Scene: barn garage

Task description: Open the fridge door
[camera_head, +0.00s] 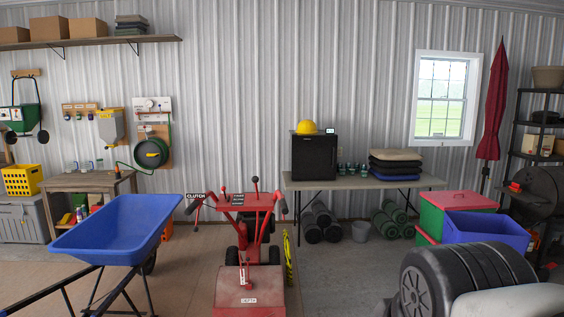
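A small black box-shaped fridge (314,157) stands on a long folding table against the back wall, near the middle of the view. Its dark front faces me and looks shut; I cannot make out a handle. A yellow hard hat (306,127) and a small display device (330,131) sit on top of it. My gripper is not in view.
The folding table (432,182) also holds stacked cushions (396,157) and small jars. A red tiller machine (250,290) and a blue wheelbarrow (115,228) stand in front. Large black tires (465,275) fill the lower right. Grey floor (340,275) is open between tiller and tires.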

